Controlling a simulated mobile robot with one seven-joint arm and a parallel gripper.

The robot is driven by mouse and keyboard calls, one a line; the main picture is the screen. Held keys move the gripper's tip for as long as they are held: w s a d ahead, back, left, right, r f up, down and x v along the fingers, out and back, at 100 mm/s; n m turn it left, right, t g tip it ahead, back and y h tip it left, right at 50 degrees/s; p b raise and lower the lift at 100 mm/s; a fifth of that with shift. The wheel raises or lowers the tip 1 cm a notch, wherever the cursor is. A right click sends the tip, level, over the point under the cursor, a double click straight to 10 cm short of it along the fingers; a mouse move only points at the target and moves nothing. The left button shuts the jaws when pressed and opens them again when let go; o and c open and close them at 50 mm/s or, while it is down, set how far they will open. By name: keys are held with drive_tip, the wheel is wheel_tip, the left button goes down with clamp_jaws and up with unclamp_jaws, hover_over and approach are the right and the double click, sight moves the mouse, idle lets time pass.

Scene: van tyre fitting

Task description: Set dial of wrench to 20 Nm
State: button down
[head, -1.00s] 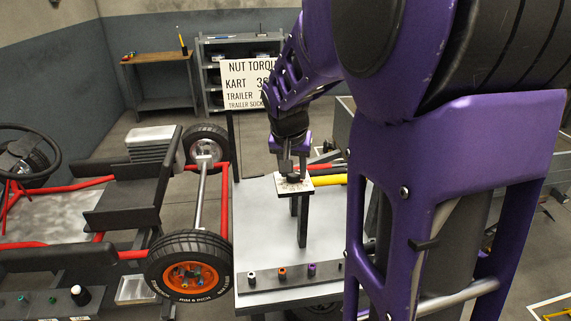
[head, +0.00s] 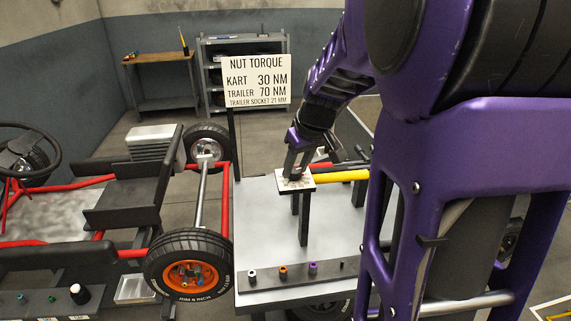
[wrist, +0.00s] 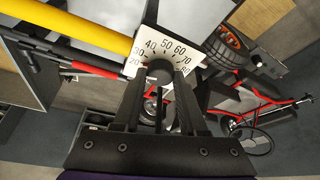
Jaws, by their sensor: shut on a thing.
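The wrench's white dial plate (head: 307,182) sits on a dark stand on the grey table. In the wrist view the plate (wrist: 151,46) carries numbers from 20 at left, over 50 at the top, to 80 at right. The dark dial knob (wrist: 159,72) is at the centre of the scale, partly hidden by the fingers. My gripper (head: 293,174) is shut on the knob, with a finger on each side in the wrist view (wrist: 159,84). I cannot make out where the pointer stands. The wrench's yellow handle (head: 345,177) runs right from the plate.
A torque sign (head: 257,80) reads kart 30 Nm, trailer 70 Nm. Several sockets (head: 283,271) stand in a rail (head: 333,272) at the table's front. The kart's orange wheel (head: 187,276) is left of the table (head: 257,215). A red bar (wrist: 92,69) lies beside the yellow handle.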

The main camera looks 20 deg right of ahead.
idle(0.4)
drive_tip(key=shift+c, duration=2.2)
unclamp_jaws()
